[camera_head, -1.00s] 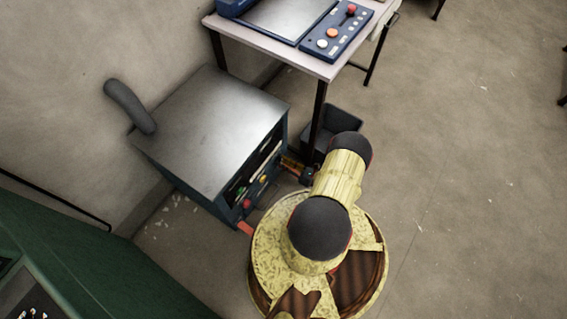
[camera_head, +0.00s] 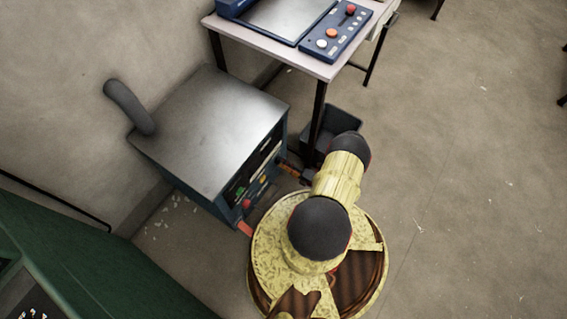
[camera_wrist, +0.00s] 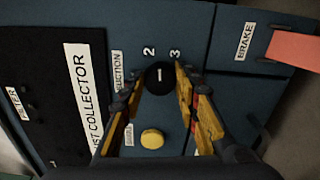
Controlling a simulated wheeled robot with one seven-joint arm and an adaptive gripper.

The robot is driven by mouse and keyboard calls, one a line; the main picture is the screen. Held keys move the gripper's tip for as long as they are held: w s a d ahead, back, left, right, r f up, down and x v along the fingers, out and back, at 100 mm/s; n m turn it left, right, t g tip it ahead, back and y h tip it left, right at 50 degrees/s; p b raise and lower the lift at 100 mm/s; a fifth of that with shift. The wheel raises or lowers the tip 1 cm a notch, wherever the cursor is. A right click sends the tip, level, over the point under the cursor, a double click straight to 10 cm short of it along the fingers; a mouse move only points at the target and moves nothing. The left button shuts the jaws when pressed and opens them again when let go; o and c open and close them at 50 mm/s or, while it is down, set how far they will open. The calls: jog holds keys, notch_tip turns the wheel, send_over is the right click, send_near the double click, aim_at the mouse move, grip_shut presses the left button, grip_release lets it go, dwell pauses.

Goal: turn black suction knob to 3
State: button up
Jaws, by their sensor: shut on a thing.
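The black suction knob (camera_wrist: 159,76) is on the blue front panel in the wrist view. A white mark like a 1 shows on its face. The numbers 2 (camera_wrist: 149,51) and 3 (camera_wrist: 174,53) are printed just above it, and the SUCTION label (camera_wrist: 117,72) is at its left. My gripper (camera_wrist: 158,78) has one finger on each side of the knob and is shut on it. In the head view the dust collector (camera_head: 208,120) is a blue box with a grey top. My gripper is at its front, mostly hidden by my arm, and the knob cannot be made out there.
A yellow button (camera_wrist: 152,138) lies just below the knob. A red pedal (camera_wrist: 295,47) sits by the BRAKE label (camera_wrist: 244,42). A table (camera_head: 320,69) with a control box (camera_head: 336,34) stands behind. A dark bin (camera_head: 343,122) is under its corner.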

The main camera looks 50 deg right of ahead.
jog(key=shift+f+m, duration=0.15)
jog(key=shift+m, duration=3.55)
jog(key=o, duration=1.1)
jog(key=shift+o, duration=0.2)
jog(key=s+d, duration=0.1)
jog(key=s, duration=1.1)
